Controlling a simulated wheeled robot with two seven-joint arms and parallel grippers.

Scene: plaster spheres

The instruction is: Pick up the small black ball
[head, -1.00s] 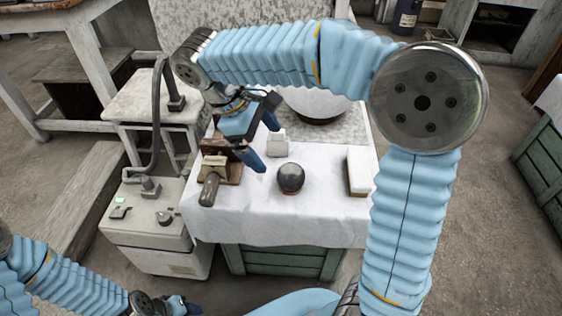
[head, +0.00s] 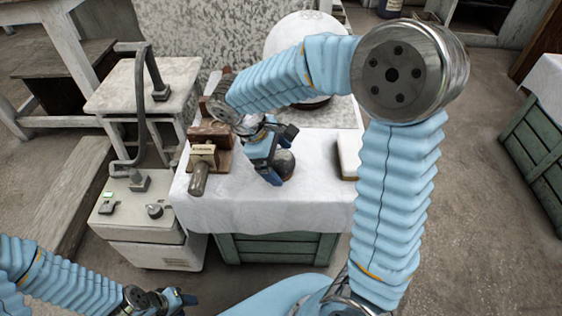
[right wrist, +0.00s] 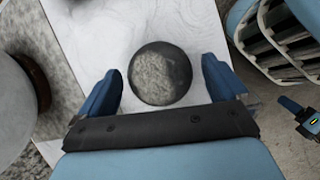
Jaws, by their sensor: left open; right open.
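The small black ball (head: 286,166) sits on the white-clothed table, partly hidden behind my right gripper in the head view. In the right wrist view the dark, grey-mottled ball (right wrist: 160,73) lies between the two blue fingers. My right gripper (head: 272,160) is open, with its fingers on either side of the ball; a gap shows on both sides in the right wrist view (right wrist: 162,85). I cannot tell how far above the cloth the fingertips are. My left gripper (head: 182,300) is open and empty, low at the left, away from the table.
A large white sphere (head: 300,38) stands at the table's back on a dark base. A wooden block with a handled tool (head: 200,178) lies left of the ball. A white block (head: 348,156) lies right, partly behind my arm. The cloth's front (head: 240,205) is clear.

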